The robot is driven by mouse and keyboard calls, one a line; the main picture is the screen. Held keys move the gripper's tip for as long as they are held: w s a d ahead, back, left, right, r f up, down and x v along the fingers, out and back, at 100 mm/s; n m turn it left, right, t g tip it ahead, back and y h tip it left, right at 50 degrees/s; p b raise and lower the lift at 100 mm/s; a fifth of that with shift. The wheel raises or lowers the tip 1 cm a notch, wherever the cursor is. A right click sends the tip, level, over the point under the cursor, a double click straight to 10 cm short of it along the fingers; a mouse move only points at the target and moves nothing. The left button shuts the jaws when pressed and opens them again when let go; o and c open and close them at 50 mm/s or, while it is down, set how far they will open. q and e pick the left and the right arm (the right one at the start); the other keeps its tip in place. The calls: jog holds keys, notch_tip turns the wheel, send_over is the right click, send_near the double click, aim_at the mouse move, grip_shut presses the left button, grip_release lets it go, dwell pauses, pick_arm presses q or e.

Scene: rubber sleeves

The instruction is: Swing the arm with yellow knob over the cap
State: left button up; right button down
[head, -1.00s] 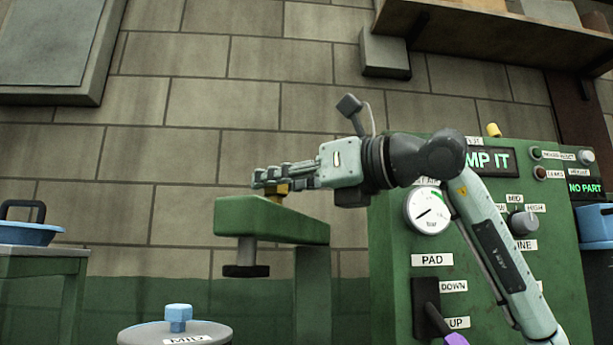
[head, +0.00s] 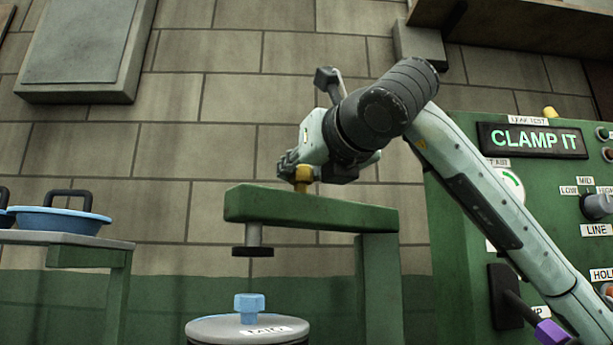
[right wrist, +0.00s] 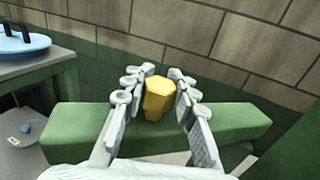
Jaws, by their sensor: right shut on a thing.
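The green swing arm (head: 300,211) is a beam on a green post, with a yellow knob (head: 303,176) on top. A black pad (head: 253,251) hangs under its left end. In the head view the pad appears right above the blue cap (head: 249,308), with a gap between. The cap sits on a grey round can; in the right wrist view it shows past the beam's end (right wrist: 25,127). My right gripper (head: 297,168) is shut on the yellow knob, which also shows between its fingers in the right wrist view (right wrist: 159,98). My left gripper is out of view.
A green control panel (head: 460,225) with a lit "CLAMP IT" sign (head: 533,140) and a purple-tipped lever (head: 550,333) stands at the right. A side table (head: 95,240) with a blue pan (head: 60,221) is at the left. A brick wall is behind.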

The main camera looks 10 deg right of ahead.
jog(key=shift+a, duration=0.15)
dwell(0.3)
jog(key=c, duration=1.2)
grip_release()
jog(key=shift+w, duration=0.1)
jog(key=shift+o, duration=0.2)
jog(key=v, duration=1.2)
jog(key=shift+a+f, duration=0.1)
